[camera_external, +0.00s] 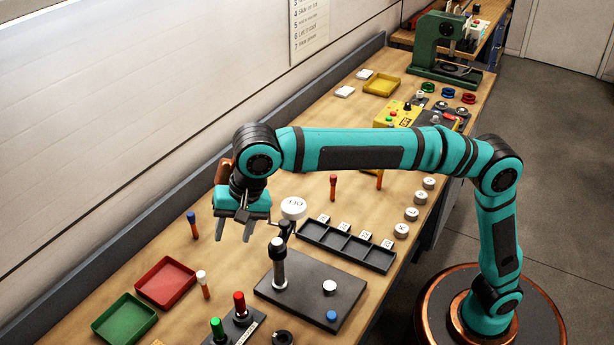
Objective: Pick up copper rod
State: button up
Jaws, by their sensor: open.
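Several thin copper-coloured rods stand upright on the wooden bench. One with a blue top (193,227) is just left of my gripper, and one with a white top (204,287) is below it in the picture, beside the red tray. One with a red top (333,188) stands to the right, beyond the dark slotted rack. Another rod (379,180) is partly hidden by my arm. I cannot tell which of them the task names. My gripper (233,235) points down above the bench, open, with nothing between its fingers.
A red tray (167,261) and a green tray (99,321) lie at the lower left. A dark plate (312,302) with an upright post stands in front of the slotted rack (345,250). Red- and green-topped posts (239,308) stand nearby. A wall runs behind the bench.

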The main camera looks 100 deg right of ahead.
aim_at(207, 296)
jog(key=w+f+m+g, duration=0.1)
jog(key=w+f, duration=0.1)
jog(key=w+f+m+g, duration=0.1)
jog(key=w+f, duration=0.2)
jog(key=w+f+m+g, duration=0.1)
jog(key=w+f+m, duration=0.1)
jog(key=w+f, duration=0.1)
jog(key=shift+w+d, duration=0.25)
jog(key=shift+d, duration=0.1)
jog(key=shift+w+f+m+g, duration=0.3)
jog(key=shift+w+f, duration=0.05)
jog(key=shift+f, duration=3.85)
grip_shut()
